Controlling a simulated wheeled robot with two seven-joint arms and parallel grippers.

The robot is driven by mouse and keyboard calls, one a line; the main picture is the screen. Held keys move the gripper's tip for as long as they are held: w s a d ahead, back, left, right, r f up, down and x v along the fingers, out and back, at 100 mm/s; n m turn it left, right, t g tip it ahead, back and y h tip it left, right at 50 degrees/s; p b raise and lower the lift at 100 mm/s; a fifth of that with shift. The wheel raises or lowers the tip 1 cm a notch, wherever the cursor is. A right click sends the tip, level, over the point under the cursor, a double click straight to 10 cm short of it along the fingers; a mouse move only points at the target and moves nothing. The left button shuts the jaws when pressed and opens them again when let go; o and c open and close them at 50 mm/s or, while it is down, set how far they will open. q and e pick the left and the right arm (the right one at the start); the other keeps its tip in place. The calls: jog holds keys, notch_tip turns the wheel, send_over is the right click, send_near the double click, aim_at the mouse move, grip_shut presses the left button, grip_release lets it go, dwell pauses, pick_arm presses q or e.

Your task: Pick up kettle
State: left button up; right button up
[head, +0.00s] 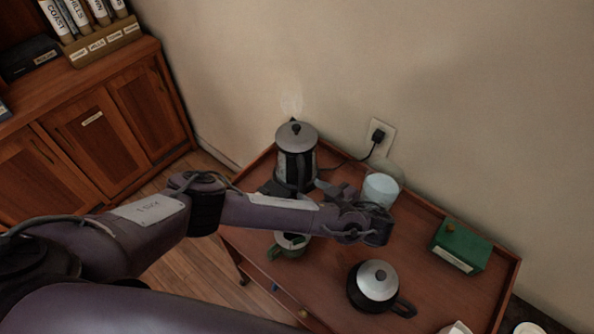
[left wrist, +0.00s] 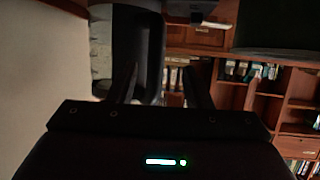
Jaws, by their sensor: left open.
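The kettle (head: 297,143), steel and black with a domed lid, stands upright at the trolley's back left corner. Faint steam rises above it, and a cord runs from it to the wall socket. My left gripper (head: 328,190) is open beside the kettle, just right of its lower front. In the left wrist view the kettle's pale metal body (left wrist: 101,50) and dark handle show at upper left. The open left gripper (left wrist: 160,80) has its fingers apart there, one overlapping the handle in the picture; I cannot tell whether they touch. My right gripper is out of view.
On the trolley (head: 328,272) are a glass jar (head: 381,189), a green box (head: 460,246), a black pot with a steel lid (head: 376,283) and a green mug (head: 289,244) below my forearm. The wall socket (head: 379,137) is behind. A wooden cabinet (head: 100,130) stands left.

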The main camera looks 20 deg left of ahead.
aim_at(305, 186)
pick_arm(q)
jog(key=shift+w+a+f+p, duration=0.15)
jog(key=shift+w+a+p, duration=0.45)
jog(key=shift+p, duration=0.3)
jog(key=shift+x, duration=1.2)
jog(key=shift+d+f, duration=0.15)
grip_shut()
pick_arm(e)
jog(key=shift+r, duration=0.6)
pick_arm(q)
jog(key=shift+w, duration=0.1)
